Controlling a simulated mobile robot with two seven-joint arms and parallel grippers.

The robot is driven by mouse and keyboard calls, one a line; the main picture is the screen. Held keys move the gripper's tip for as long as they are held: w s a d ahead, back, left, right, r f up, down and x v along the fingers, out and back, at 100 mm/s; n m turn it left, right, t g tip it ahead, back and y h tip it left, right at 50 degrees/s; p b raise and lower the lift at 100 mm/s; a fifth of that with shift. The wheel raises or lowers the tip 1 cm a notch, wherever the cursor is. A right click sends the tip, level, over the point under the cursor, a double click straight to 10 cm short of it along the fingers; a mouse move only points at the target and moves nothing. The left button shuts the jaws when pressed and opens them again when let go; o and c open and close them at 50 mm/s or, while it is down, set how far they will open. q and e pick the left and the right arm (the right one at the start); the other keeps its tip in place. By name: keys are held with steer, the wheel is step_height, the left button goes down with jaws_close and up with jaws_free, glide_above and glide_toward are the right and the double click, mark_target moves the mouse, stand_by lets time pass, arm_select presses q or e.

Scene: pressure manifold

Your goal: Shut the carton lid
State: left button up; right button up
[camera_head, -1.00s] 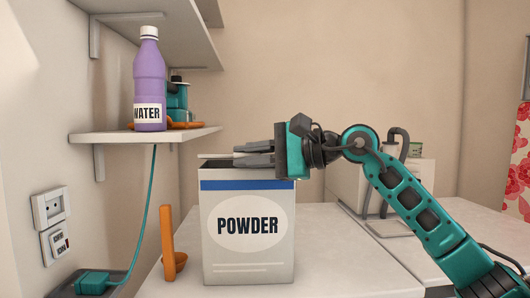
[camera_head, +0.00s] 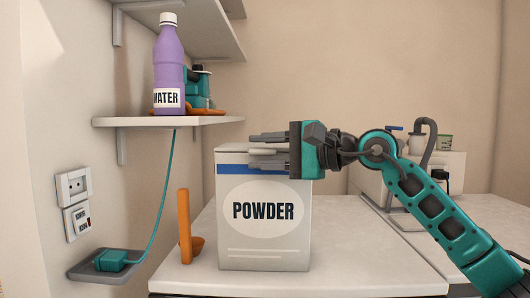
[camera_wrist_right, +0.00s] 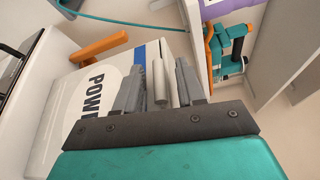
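The white carton (camera_head: 265,240) stands upright on the counter, with a blue stripe and the label POWDER. It also shows in the right wrist view (camera_wrist_right: 70,105). Its top (camera_head: 232,148) is seen nearly edge-on in the head view, so I cannot tell whether the lid lies flush. My right gripper (camera_head: 254,145) is at the carton's upper right, its fingers pointing left and overlapping the top edge. In the right wrist view its fingers (camera_wrist_right: 160,85) are apart, with a pale rod-like piece (camera_wrist_right: 160,82) between them, showing gaps on both sides. My left gripper is out of view.
An orange holder (camera_head: 186,228) stands left of the carton. A shelf (camera_head: 150,122) above holds a purple water bottle (camera_head: 169,70) and a teal device (camera_head: 198,85). A pale machine (camera_head: 440,175) stands behind my right arm. The counter (camera_head: 350,270) is clear at front right.

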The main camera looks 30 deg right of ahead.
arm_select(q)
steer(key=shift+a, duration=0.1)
arm_select(e)
steer(key=shift+d, duration=0.1)
steer(key=shift+s+d, duration=0.25)
steer(key=shift+s, duration=0.05)
arm_select(q)
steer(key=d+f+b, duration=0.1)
steer(key=b, duration=0.1)
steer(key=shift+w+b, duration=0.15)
steer(key=shift+b, duration=0.2)
arm_select(e)
steer(key=v, duration=1.2)
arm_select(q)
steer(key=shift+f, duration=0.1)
arm_select(e)
steer(key=shift+r, duration=0.1)
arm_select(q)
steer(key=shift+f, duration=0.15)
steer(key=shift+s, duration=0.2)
